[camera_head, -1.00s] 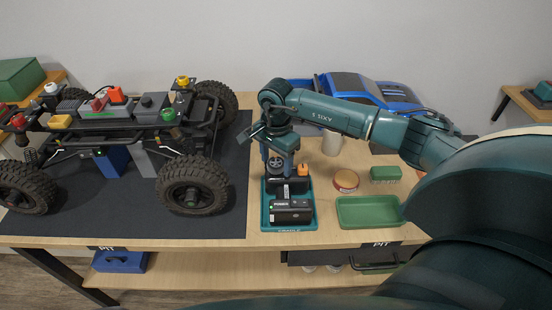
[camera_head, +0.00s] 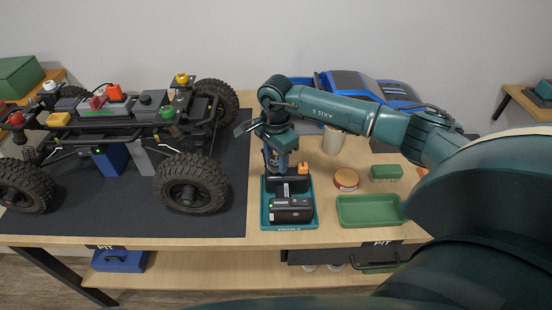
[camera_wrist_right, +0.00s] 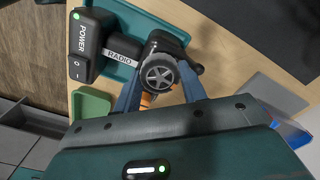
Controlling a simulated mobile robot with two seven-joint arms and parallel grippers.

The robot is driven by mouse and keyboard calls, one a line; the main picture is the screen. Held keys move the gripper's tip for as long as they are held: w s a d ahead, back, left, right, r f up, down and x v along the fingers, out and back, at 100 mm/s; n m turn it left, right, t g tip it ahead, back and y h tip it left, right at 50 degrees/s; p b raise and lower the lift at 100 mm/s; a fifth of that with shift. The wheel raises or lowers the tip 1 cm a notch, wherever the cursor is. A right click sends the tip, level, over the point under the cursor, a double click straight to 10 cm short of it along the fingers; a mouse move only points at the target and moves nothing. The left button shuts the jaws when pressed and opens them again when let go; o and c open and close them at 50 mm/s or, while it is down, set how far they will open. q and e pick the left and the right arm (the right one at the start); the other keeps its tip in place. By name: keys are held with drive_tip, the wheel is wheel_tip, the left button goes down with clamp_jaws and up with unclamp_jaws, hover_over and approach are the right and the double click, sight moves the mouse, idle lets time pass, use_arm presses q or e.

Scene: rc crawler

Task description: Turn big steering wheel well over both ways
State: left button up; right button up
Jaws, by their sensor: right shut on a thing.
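The steering wheel (camera_wrist_right: 159,76) is a dark spoked wheel on the black radio (camera_wrist_right: 122,52), seen in the right wrist view. My right gripper (camera_wrist_right: 160,82) has its two blue fingers on either side of the wheel, shut on it. In the head view the right gripper (camera_head: 278,160) points down at the back of the teal cradle tray (camera_head: 290,224), and it mostly hides the wheel. The crawler (camera_head: 120,112) stands at the left on a dark mat, its near tyres (camera_head: 191,183) angled. My left gripper is not in view.
A green tray (camera_head: 370,211), a red-rimmed tin (camera_head: 346,179), a green block (camera_head: 386,172) and a beige cylinder (camera_head: 333,140) lie right of the cradle. A blue car body (camera_head: 365,88) is behind my right arm. The dark mat (camera_head: 130,218) has free room in front.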

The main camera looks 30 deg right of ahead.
sight(276, 160)
drive_tip(key=m+b, duration=0.1)
drive_tip(key=m, duration=0.5)
drive_tip(key=shift+b, duration=0.35)
drive_tip(key=shift+m, duration=0.3)
drive_tip(key=o, duration=1)
wheel_tip(276, 160, up, 13)
drive_tip(key=shift+r+b, duration=0.15)
drive_tip(key=shift+b, duration=0.5)
drive_tip(key=shift+c, duration=0.2)
